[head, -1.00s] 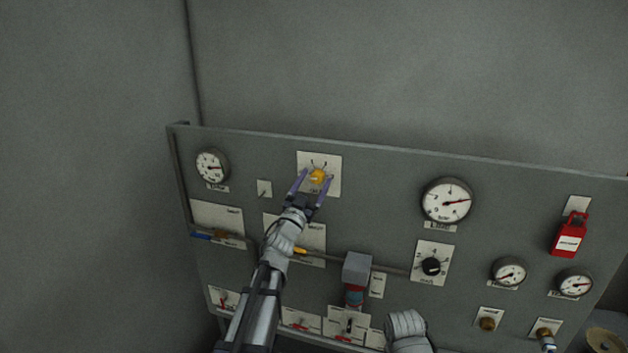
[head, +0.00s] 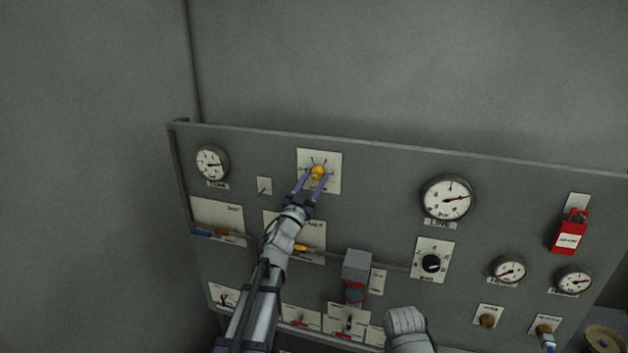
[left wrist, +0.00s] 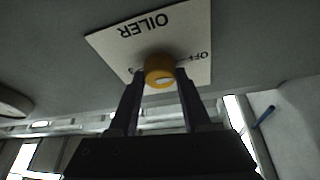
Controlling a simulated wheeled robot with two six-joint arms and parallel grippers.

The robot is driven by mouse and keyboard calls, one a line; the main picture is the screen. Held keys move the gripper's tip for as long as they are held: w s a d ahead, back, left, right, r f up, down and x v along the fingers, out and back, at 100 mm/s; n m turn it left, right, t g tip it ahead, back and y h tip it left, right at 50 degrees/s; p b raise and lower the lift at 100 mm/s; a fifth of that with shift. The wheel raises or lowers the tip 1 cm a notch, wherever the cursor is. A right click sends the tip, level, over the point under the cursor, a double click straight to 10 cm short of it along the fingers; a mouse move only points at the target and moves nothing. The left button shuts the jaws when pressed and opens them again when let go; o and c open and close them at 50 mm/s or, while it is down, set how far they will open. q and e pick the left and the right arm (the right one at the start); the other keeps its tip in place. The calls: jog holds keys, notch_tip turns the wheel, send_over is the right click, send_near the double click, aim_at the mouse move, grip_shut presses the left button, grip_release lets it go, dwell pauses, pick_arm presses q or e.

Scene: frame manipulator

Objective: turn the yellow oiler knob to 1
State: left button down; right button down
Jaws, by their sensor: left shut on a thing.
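The yellow oiler knob (head: 318,172) sits on a white dial plate (head: 332,185) on the upper part of the grey panel. In the left wrist view the knob (left wrist: 159,71) is in front of the plate (left wrist: 115,40), which reads OILER and OFF upside down. My left gripper (head: 314,176) is shut on the knob, with one finger on either side of it. The gripper's fingers also show in the left wrist view (left wrist: 159,88). The dial numbers are too small or hidden to read, so I cannot tell the knob's setting. My right gripper is not clearly visible.
A round gauge (head: 211,162) is left of the knob and a larger gauge (head: 447,198) is right. A black knob (head: 431,264), a grey box (head: 356,266) and a red lockout tag (head: 569,235) are on the panel. The wall above is bare.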

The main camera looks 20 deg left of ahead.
pick_arm(q)
jog(key=shift+m, duration=0.3)
jog(key=m+h+p, duration=0.1)
jog(key=m, duration=0.1)
jog(key=m+g+h+p, duration=0.1)
jog(key=m, duration=0.1)
jog(key=m+g+h+p, duration=0.1)
jog(key=m, duration=0.2)
jog(key=shift+a+r, duration=0.15)
jog(key=shift+r, duration=0.2)
jog(key=m+g+h+p, duration=0.1)
jog(key=m+g+p, duration=0.1)
jog(key=m, duration=0.2)
jog(key=shift+m, duration=0.4)
jog(key=shift+m+g+p, duration=0.3)
jog(key=shift+m+p, duration=0.5)
jog(key=shift+m, duration=0.2)
jog(key=shift+f+m, duration=0.1)
jog(key=shift+m, duration=0.2)
jog(key=shift+c, duration=1.8)
grip_release()
